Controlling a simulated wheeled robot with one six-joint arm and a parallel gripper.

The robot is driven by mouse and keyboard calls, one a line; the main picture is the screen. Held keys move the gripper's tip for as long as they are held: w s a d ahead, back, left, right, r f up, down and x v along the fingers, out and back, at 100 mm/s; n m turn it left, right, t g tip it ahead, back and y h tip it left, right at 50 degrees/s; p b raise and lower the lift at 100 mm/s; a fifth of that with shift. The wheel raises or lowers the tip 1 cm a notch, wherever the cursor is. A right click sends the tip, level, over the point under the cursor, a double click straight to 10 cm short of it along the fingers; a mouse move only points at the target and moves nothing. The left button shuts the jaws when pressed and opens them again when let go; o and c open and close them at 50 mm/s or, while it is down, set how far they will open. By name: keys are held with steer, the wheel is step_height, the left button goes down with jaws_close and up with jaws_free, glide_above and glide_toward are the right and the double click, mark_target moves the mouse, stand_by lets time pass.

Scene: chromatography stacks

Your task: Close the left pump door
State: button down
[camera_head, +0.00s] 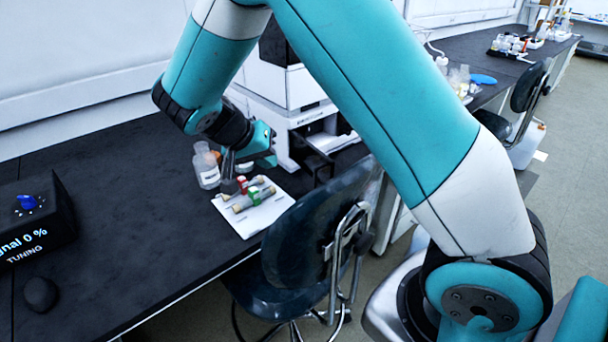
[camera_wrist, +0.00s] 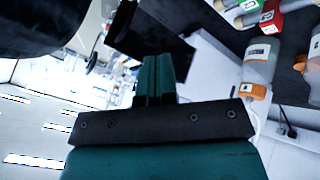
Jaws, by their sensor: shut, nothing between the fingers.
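The white chromatography stack (camera_head: 284,95) stands on the bench, partly hidden behind my arm. Low on its front is a recess with a dark panel (camera_head: 318,162) sticking out, which looks like an open door; I cannot tell for sure that it is the left pump door. My gripper (camera_head: 264,158) is shut and empty, close to the left of this panel, at the front of the stack. In the wrist view my shut teal fingers (camera_wrist: 153,75) point towards a black panel (camera_wrist: 150,38); contact cannot be told.
A clear bottle (camera_head: 206,168) with an orange-capped one stands left of my gripper. A white sheet with columns (camera_head: 278,212) lies in front. A dark chair (camera_head: 315,225) stands at the bench edge.

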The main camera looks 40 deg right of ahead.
steer(key=s+d+f+p, duration=0.1)
steer(key=s+d+f, duration=0.1)
steer(key=d+f, duration=0.4)
steer(key=shift+s+d+f, duration=0.25)
steer(key=shift+d+f, duration=0.1)
steer(key=shift+d, duration=0.65)
